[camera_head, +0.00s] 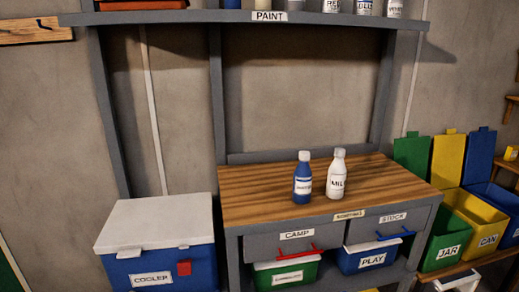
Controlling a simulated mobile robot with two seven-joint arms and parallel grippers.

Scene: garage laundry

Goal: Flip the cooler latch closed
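The cooler (200,262) stands at the lower left of the head view, with a blue body and a white lid (155,220). The lid lies flat on top and looks shut. A small red latch piece (184,268) is on the front face, to the right of the COOLER label (151,279). It sits just below a white tab at the lid's front edge. I cannot tell whether the latch is fastened. The cooler's bottom is cut off by the frame. Neither of my grippers is in view.
A wooden-topped bench (250,195) stands right of the cooler, holding a blue bottle (302,182) and a white bottle (337,180). Under it are CAMP and STOCK drawers and two bins. Green, yellow and blue bins are at the right. A PAINT shelf (230,17) is above.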

